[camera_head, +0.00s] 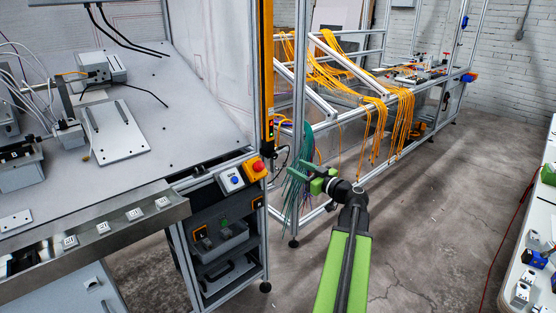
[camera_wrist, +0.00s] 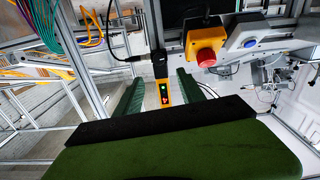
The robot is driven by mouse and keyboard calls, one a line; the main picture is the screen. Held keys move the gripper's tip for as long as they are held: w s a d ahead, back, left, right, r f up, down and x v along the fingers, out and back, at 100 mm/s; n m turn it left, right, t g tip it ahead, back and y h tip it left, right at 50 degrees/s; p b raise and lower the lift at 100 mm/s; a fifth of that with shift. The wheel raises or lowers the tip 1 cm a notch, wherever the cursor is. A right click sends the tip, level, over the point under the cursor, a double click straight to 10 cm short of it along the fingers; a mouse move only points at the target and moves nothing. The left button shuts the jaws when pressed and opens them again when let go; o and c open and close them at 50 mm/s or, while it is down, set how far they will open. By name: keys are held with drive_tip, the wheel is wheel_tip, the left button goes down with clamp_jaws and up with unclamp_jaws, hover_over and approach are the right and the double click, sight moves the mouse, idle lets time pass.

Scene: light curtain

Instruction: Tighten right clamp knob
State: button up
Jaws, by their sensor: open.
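The light curtain is a tall yellow post (camera_head: 267,75) at the workstation's right edge. Its yellow end with green and red lights (camera_wrist: 164,93) shows between my fingers in the wrist view, with a dark bracket-like part (camera_wrist: 160,63) on it. I cannot clearly make out the right clamp knob in either view. My green gripper (camera_head: 312,178) is to the right of the post in the head view, in front of hanging green cables. In the wrist view my gripper (camera_wrist: 160,78) is open, with its two fingers apart and nothing seen held between them.
A red button on a yellow box (camera_head: 257,167) and a blue-button box (camera_head: 231,180) sit at the workstation's front right corner. Teal cables (camera_head: 297,175) hang close to my gripper. A frame with orange cables (camera_head: 375,100) stands behind. The floor at right centre is clear.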

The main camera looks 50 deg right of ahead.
sight(276, 156)
drive_tip(key=w, duration=1.1)
drive_tip(key=shift+d, duration=0.4)
